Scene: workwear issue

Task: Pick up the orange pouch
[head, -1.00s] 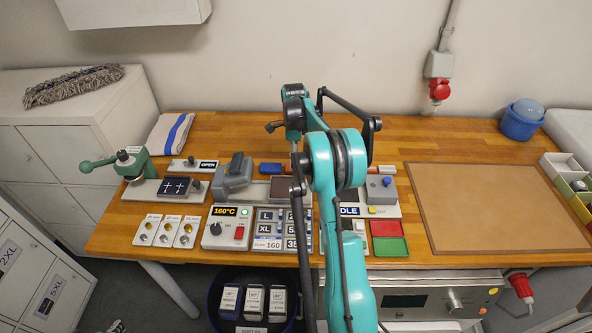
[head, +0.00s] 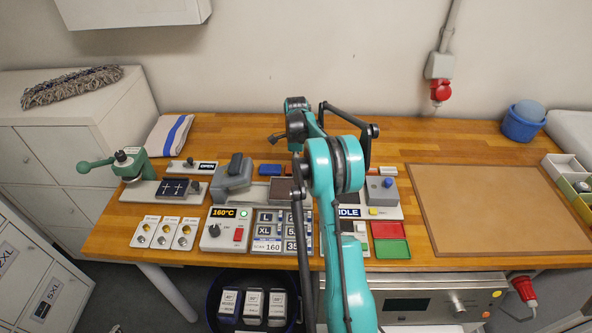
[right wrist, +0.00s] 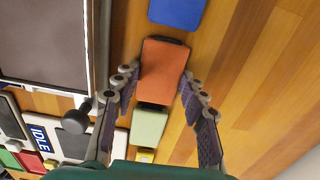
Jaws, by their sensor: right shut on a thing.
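The orange pouch (right wrist: 163,72) lies between the fingers of my right gripper (right wrist: 157,79) in the right wrist view. The gripper is shut on it, one finger at each side. I cannot tell whether the pouch is clear of the wood. In the head view my right arm hides both the fingers and the orange pouch. My left gripper is in neither view.
A blue pouch (right wrist: 177,11) lies at one end of the orange one, and a pale green pouch (right wrist: 149,126) at the other. A press with a dark plate (right wrist: 42,40) stands close to the left. Bare wood (right wrist: 255,70) is to the right.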

